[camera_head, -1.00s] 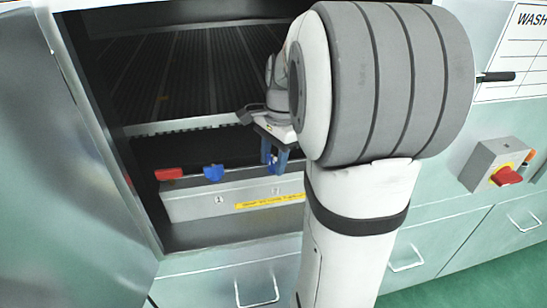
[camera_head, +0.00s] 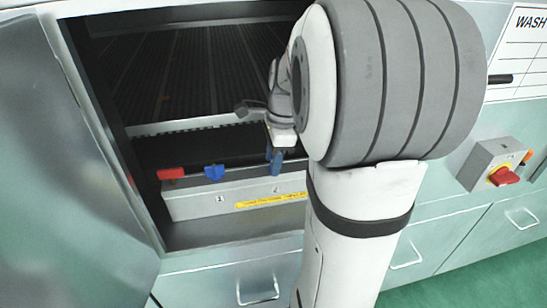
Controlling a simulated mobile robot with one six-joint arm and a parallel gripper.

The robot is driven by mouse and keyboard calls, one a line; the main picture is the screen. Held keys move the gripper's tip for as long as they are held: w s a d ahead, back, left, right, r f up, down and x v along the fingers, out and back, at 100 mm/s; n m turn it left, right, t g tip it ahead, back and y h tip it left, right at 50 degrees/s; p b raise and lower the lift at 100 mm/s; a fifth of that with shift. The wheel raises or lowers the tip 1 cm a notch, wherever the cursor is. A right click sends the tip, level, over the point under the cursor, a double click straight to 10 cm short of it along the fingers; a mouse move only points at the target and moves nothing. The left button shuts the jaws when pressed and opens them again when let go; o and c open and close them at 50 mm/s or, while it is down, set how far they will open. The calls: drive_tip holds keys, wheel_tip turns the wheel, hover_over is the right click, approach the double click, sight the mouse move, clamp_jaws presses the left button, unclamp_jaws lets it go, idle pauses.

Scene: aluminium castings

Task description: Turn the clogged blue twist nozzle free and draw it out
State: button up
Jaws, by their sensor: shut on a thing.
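My gripper (camera_head: 275,172) points down inside the washer opening, over the right part of a pale grey manifold box (camera_head: 240,192). Its dark blue fingers line up one behind the other from here and are shut on a blue twist nozzle, which they now almost wholly hide. I cannot tell whether that nozzle is still seated. Another blue nozzle (camera_head: 214,171) stands on the box to the left of my gripper, and a red nozzle (camera_head: 171,173) stands farther left. Both are apart from my fingers.
The box front has number plates and a yellow label strip (camera_head: 268,201). A dark ribbed rack (camera_head: 185,75) lies behind. The open metal door (camera_head: 70,170) is at left. A grey switch box with a red knob (camera_head: 503,176) is at right. My arm hides the opening's right side.

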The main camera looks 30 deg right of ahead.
drive_tip(key=shift+r, duration=0.15)
drive_tip(key=shift+r+p, duration=0.35)
drive_tip(key=shift+p, duration=0.1)
drive_tip(key=shift+r+p, duration=0.75)
drive_tip(key=shift+r, duration=0.05)
